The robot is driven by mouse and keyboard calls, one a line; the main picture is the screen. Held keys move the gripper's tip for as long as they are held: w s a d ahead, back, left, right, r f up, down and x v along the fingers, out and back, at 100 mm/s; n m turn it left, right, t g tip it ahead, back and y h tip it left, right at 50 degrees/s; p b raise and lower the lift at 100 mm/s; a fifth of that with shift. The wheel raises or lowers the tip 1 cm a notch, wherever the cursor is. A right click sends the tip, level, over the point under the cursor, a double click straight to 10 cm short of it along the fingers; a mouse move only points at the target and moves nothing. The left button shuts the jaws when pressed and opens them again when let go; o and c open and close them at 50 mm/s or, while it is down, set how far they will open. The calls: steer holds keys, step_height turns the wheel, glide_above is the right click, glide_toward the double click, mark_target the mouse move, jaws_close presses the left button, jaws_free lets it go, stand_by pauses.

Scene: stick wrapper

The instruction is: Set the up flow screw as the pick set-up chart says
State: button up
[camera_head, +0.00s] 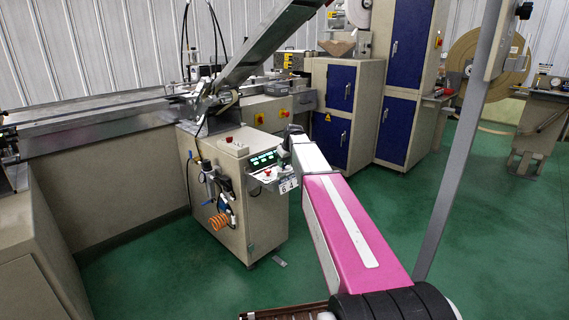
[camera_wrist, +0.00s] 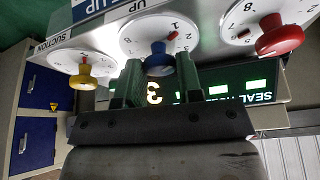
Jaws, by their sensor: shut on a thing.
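In the wrist view my gripper (camera_wrist: 160,84) is shut on a blue knob (camera_wrist: 158,58), one finger on each side. The knob sits on a white numbered dial (camera_wrist: 135,38); a red mark shows between the numerals 1 and 2. A label ending in "UP" is partly cut off above it. A yellow knob (camera_wrist: 83,80) is on the left, by the label "SUCTION" (camera_wrist: 54,42). A red knob (camera_wrist: 279,38) is on the right dial. In the head view the gripper (camera_head: 284,152) is at the control panel (camera_head: 262,170), too small for detail.
A lit display (camera_wrist: 230,86) with "SEAL" text and a large "3" lies just behind my fingers. The cream machine cabinet (camera_head: 240,215) stands below. Blue-door cabinets (camera_head: 340,88) stand behind; green floor (camera_head: 160,280) is open.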

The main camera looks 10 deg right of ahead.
steer(key=m+h, duration=0.1)
steer(key=m, duration=0.1)
steer(key=m+h, duration=0.1)
steer(key=m, duration=0.2)
steer(key=shift+a+m+t, duration=0.2)
steer(key=shift+m+t, duration=0.1)
steer(key=m+h, duration=0.2)
steer(key=m, duration=0.3)
steer(key=shift+a, duration=0.15)
steer(key=m+g+h, duration=0.1)
steer(key=m, duration=0.2)
steer(key=m+g, duration=0.1)
steer(key=m, duration=0.1)
steer(key=shift+w+a+m+h, duration=0.1)
steer(key=shift+w+m+h, duration=0.1)
steer(key=shift+m+h, duration=0.2)
steer(key=shift+m+g, duration=0.8)
steer(key=shift+m, duration=1.4)
steer(key=shift+h, duration=0.3)
steer(key=o, duration=0.9)
